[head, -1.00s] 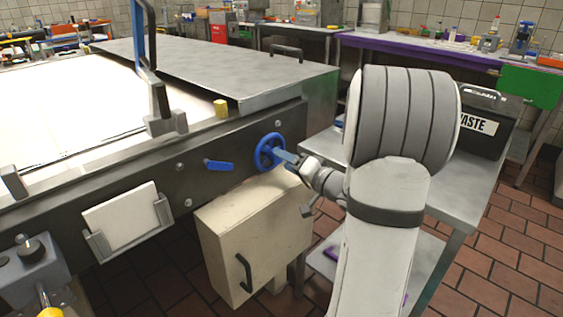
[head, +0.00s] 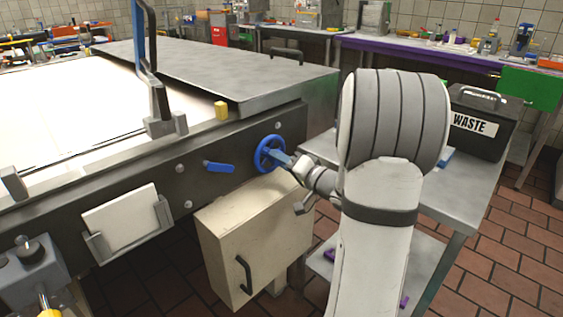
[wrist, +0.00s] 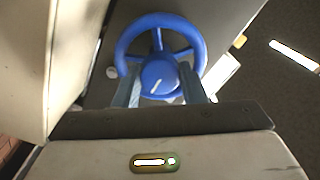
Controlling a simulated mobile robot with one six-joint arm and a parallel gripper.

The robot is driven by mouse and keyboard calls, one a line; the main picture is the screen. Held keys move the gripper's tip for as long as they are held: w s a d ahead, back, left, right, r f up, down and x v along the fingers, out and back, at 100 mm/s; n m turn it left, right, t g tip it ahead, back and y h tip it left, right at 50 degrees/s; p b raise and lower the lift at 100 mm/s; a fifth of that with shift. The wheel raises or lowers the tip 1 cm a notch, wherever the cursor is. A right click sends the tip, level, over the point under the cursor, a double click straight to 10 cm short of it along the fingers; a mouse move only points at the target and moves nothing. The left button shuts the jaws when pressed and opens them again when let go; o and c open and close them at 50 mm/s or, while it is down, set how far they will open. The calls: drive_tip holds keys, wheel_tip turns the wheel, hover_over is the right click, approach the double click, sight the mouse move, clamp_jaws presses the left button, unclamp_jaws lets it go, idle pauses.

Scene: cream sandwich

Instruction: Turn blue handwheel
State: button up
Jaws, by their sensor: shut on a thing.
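The blue handwheel (head: 268,153) is mounted on the dark side panel of the machine, near its right end. In the wrist view the blue handwheel (wrist: 160,48) shows its ring, spokes and a central hub with a light mark. My gripper (head: 287,159) reaches it from the right. In the wrist view the two fingers of my gripper (wrist: 163,92) stand on either side of the hub and are shut on it. The lower part of the ring is hidden behind the hub and fingers.
A blue lever (head: 219,166) sits left of the wheel on the same panel. A cream box with a handle (head: 255,235) is just below the wheel. A metal table (head: 462,190) with a black WASTE bin (head: 482,122) stands to the right. A white plate (head: 120,222) sits in a holder.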

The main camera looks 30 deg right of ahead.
drive_tip(key=shift+a, duration=0.2)
drive_tip(key=shift+c, duration=0.2)
drive_tip(key=shift+d, duration=0.1)
drive_tip(key=shift+m, duration=0.3)
drive_tip(key=shift+b, duration=0.3)
